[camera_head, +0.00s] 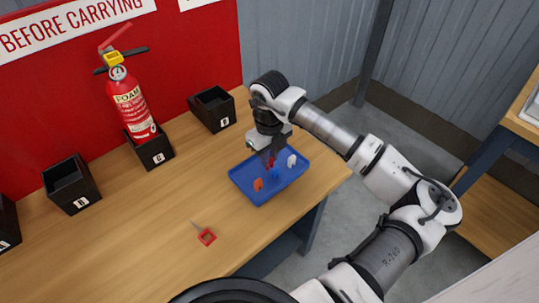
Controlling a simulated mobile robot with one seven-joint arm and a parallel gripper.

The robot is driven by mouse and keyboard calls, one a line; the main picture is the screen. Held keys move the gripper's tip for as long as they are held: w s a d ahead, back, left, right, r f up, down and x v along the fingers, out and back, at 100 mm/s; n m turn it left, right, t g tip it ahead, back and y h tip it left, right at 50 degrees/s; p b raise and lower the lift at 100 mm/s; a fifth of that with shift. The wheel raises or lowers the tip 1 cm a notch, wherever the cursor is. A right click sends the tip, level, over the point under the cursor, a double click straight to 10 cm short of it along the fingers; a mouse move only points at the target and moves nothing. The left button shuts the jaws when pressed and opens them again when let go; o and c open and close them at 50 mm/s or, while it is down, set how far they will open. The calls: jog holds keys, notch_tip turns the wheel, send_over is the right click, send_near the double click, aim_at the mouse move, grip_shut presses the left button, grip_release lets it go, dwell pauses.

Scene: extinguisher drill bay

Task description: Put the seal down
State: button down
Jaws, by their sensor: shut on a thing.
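A blue tray (241,187) lies on the wooden bench near its right end. My gripper (269,156) points down over the tray, shut on a small red seal (269,163). I cannot tell whether the red seal touches the tray floor. An orange seal (258,184), a blue seal (275,174) and a white seal (292,160) are in the tray around my gripper. The fingertips are small and partly dark against the tray.
A red foam extinguisher (131,102) stands in a black box marked G (155,151). Other black boxes stand at the left (70,185) and behind the tray (212,110). A red pull pin (206,236) lies on the bench. The bench front is mostly clear.

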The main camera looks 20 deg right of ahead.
jog(key=shift+f, duration=0.6)
jog(key=shift+f, duration=0.1)
jog(key=shift+f, duration=0.1)
jog(key=c, duration=1.3)
grip_release()
notch_tip(320, 180, up, 12)
jog(key=b, duration=0.3)
jog(key=shift+r, duration=0.25)
